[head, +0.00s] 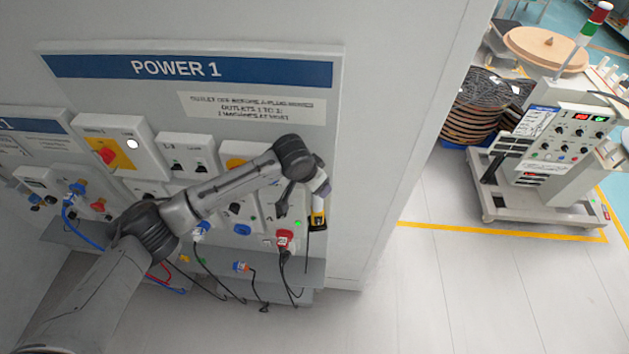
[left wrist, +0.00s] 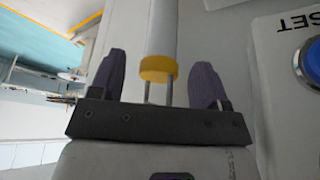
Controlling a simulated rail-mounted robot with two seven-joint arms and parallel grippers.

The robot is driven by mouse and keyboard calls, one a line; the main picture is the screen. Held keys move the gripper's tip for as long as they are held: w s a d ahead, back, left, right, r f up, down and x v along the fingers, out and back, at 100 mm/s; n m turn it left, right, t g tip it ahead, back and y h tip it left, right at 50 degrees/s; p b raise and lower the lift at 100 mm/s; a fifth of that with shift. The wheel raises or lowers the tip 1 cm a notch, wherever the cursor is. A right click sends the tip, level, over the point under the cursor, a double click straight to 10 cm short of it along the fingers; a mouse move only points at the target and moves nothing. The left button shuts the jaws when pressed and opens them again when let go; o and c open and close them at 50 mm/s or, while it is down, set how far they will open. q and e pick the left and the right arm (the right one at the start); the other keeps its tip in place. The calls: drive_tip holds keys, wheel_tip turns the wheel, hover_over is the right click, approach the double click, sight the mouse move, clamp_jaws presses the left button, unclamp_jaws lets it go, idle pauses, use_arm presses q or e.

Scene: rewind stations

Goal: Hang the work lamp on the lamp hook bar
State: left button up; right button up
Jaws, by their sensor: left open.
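What looks like the work lamp, a white tube with a yellow end cap (left wrist: 158,68), lies between the two dark purple fingers of my left gripper (left wrist: 158,80) in the left wrist view. The fingers are open, with gaps on both sides of the tube. Two thin grey rods show between the cap and the gripper body. I cannot pick out the lamp hook bar.
A blue reset button (left wrist: 312,62) is close on the right in the wrist view. Open floor (head: 440,290) lies right of the wall.

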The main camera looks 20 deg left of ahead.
use_arm(q)
drive_tip(key=s+a+r+m+t+y+b, duration=0.1)
drive_tip(key=s+r+m+t, duration=0.3)
drive_tip(key=r, duration=0.9)
drive_tip(key=s+r+t+b, duration=0.15)
drive_tip(key=r+t, duration=0.35)
drive_tip(key=r, duration=0.9)
drive_tip(key=s+a+f+n+g+p, duration=0.2)
drive_tip(key=s+f+n+g+p, duration=0.3)
drive_tip(key=s+f, duration=3)
drive_tip(key=n+g, duration=0.1)
drive_tip(key=g, duration=0.3)
drive_tip(key=shift+s+f+n+g+y, duration=0.2)
drive_tip(key=shift+f+n+g+y, duration=0.1)
drive_tip(key=shift+n, duration=0.1)
